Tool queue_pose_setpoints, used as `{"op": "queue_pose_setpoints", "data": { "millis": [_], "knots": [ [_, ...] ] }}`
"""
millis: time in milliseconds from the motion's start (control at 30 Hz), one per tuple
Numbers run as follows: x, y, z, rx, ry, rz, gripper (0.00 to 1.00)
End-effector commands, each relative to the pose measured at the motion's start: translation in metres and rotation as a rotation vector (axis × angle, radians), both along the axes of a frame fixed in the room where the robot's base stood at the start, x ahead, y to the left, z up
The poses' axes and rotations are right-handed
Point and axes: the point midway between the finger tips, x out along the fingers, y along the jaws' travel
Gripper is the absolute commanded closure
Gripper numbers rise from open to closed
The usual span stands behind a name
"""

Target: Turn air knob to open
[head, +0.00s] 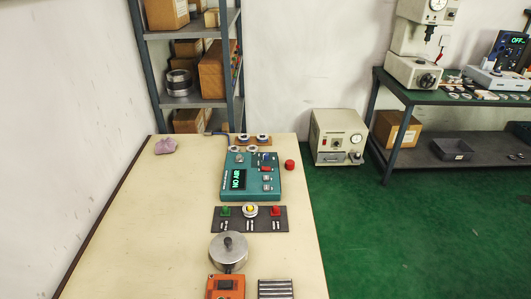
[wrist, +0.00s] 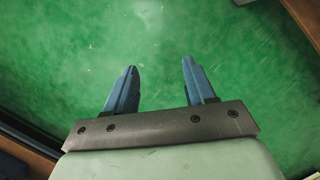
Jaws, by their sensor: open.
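A red round knob (head: 289,165) sits just right of the box. A cream machine (head: 338,137) with a gauge and small knobs stands on the floor right of the table. No label shows which of these is the air knob. My gripper (wrist: 159,66) is open and empty in the wrist view, its two blue fingers apart over green floor. It does not show in the head view.
On the table (head: 180,200) are a black button panel (head: 249,225), a lidded metal pot (head: 228,252), an orange box (head: 226,287) and a pink lump (head: 165,146). A shelf rack (head: 240,60) stands behind; a workbench (head: 384,82) is at right. Green floor lies between.

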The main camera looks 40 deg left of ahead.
Motion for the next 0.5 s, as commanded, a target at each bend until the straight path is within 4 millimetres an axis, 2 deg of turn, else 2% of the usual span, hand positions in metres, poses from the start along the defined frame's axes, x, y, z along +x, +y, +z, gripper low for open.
{"op": "queue_pose_setpoints", "data": {
  "millis": [33,267,367,500],
  "knots": [
    [0.017,0.002,0.009,0.001,-0.026,0.009,0.46],
    [0.084,0.019,0.049,0.012,-0.125,0.082,0.46],
    [0.115,0.033,0.068,0.019,-0.161,0.136,0.46],
    [0.162,0.063,0.095,0.033,-0.206,0.244,0.46]
  ]
}}
